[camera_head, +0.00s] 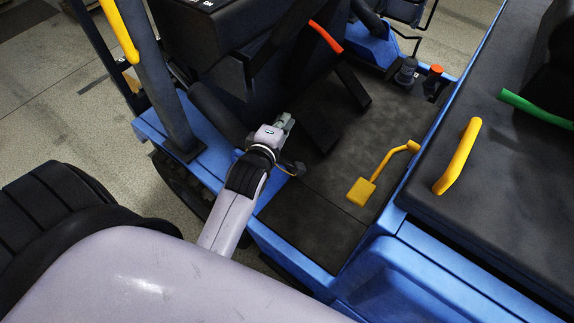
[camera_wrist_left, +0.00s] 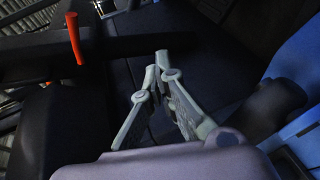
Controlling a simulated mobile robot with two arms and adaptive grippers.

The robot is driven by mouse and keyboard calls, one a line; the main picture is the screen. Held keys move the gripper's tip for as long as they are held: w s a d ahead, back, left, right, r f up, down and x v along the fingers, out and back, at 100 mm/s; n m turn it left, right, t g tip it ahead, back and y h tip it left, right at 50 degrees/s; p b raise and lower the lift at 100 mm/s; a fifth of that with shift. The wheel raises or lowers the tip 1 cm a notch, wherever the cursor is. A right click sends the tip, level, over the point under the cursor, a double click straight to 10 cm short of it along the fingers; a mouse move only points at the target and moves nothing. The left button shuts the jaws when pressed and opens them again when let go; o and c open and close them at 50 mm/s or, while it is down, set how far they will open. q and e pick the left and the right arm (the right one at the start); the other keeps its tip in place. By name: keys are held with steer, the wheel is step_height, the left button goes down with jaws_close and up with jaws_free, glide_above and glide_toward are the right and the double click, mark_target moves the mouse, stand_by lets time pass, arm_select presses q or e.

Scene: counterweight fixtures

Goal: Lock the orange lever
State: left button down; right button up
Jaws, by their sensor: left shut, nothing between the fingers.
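The orange lever (camera_head: 326,37) is a short, slanted orange-red handle beside the black steering column area at the upper middle of the head view. In the left wrist view the orange lever (camera_wrist_left: 74,38) stands near upright at the upper left, on a dark bar. My left gripper (camera_head: 287,121) is below and to the left of the lever in the head view, apart from it. In the left wrist view the left gripper (camera_wrist_left: 158,62) has its fingertips together with nothing between them. The right gripper is not in view.
A yellow pedal (camera_head: 361,191) stands on the dark floor mat (camera_head: 315,215). A yellow grab handle (camera_head: 458,157) and a green handle (camera_head: 536,108) are at the right. A red-orange knob (camera_head: 436,69) sits at the back. A dark post (camera_head: 160,80) rises left of my arm.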

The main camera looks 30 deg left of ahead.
arm_select(q)
steer(key=s+d+f+m+g+h+p, duration=0.1)
steer(key=s+d+f+m+g, duration=0.1)
steer(key=f, duration=0.5)
steer(key=s+d+f+m+g+h+p, duration=0.1)
steer(key=s+d+f+m+g, duration=0.1)
steer(key=s+f+m, duration=0.2)
step_height(320, 180, down, 3)
steer(key=shift+d+r+m+g, duration=0.1)
steer(key=shift+d+m+g, duration=0.15)
steer(key=shift+m, duration=0.95)
steer(key=shift+s, duration=0.1)
